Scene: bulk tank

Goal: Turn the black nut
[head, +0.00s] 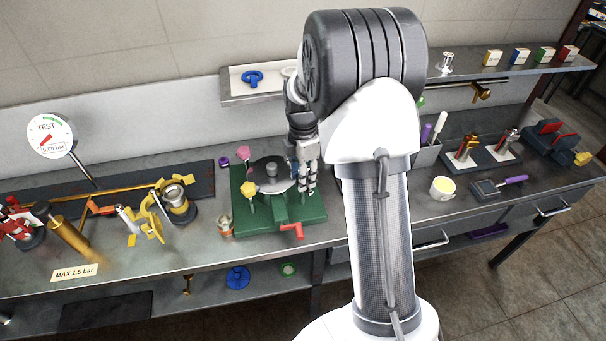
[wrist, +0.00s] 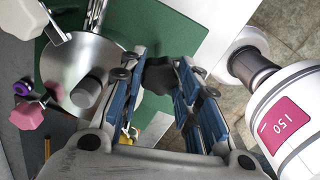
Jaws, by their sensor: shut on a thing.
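The black nut (wrist: 158,76) shows in the wrist view as a dark lobed knob over the green plate, between my fingertips. My gripper (wrist: 160,74) is shut on it, with the blue finger pads on either side. In the head view my gripper (head: 308,182) points down at the right side of the green fixture (head: 308,212), and the nut cannot be made out there. A round metal disc (wrist: 62,62) with a grey knob (wrist: 87,92) lies left of my fingers. It also shows in the head view (head: 262,183).
A pink knob (head: 243,152), a yellow knob (head: 248,188) and a red handle (head: 292,231) surround the disc on the fixture. Brass fittings (head: 176,196) stand to the left. A yellow-filled cup (head: 442,188) and a purple-handled tool (head: 497,186) are to the right. A shelf (head: 530,67) runs behind.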

